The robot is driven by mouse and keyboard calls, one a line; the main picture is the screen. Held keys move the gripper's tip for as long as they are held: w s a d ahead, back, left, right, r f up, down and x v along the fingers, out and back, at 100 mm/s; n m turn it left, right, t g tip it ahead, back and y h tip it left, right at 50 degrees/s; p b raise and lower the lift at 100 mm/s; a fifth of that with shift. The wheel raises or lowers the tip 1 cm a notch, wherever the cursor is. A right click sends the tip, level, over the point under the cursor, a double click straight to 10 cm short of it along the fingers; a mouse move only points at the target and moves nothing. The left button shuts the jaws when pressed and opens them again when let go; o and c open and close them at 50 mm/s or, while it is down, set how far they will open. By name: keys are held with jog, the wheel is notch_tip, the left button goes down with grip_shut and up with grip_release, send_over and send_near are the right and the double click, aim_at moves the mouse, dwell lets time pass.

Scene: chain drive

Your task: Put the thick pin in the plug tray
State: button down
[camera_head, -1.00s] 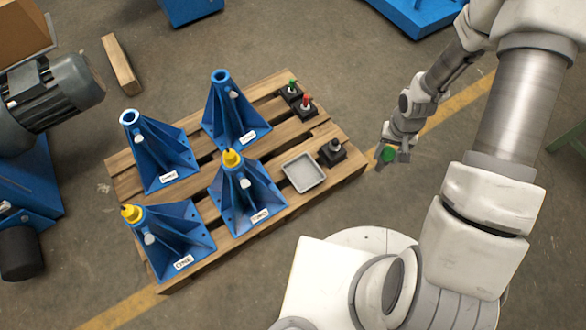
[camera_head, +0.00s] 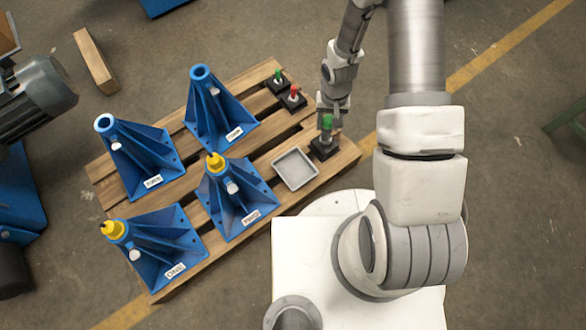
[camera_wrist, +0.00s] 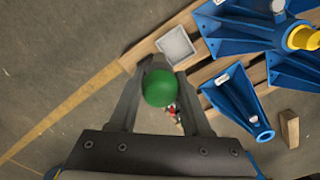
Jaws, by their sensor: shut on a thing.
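My gripper (camera_head: 329,112) is shut on a green-headed pin (camera_head: 327,122). In the wrist view the round green head (camera_wrist: 160,88) sits between the two fingers and hides what is below it. The pin's thickness cannot be judged. In the head view the held pin appears over a black block (camera_head: 323,148) at the pallet's right side; a grey part shows between them, and contact is unclear. A shallow grey square tray (camera_head: 295,170), apparently the plug tray, lies empty just left of that block. The wrist view also shows the tray (camera_wrist: 175,46), beyond the fingers.
Four blue stands fill the pallet's left and middle; the two front ones (camera_head: 155,250) (camera_head: 236,200) have yellow tops. A small green pin (camera_head: 278,76) and a red pin (camera_head: 294,89) stand in black blocks at the back. The pallet (camera_head: 340,160) has bare slats around the tray.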

jog(key=s+a+f+m+b, duration=0.15)
jog(key=a+f+b, duration=0.4)
jog(key=f, duration=0.75)
jog(key=s+a+f+m+b, duration=0.1)
jog(key=a+f+m+b, duration=0.15)
jog(key=f+b, duration=0.8)
jog(key=s+a+f+m+b, duration=0.1)
jog(key=a+f+m+b, duration=0.3)
jog(key=f, duration=1.2)
jog(key=shift+n, duration=0.5)
jog(key=shift+w+d+f+b, duration=0.85)
jog(key=shift+w+f+b, duration=0.45)
jog(key=shift+w+f, duration=0.6)
jog(key=shift+w+d+f+b, duration=0.8)
jog(key=shift+w+f+b, duration=0.5)
jog(key=shift+w+f, duration=0.6)
jog(key=shift+w+d+f+b, duration=0.85)
jog(key=shift+w+f+b, duration=0.45)
jog(key=shift+w+f, duration=0.55)
jog(key=shift+f, duration=0.1)
jog(key=shift+c, duration=1.8)
grip_release()
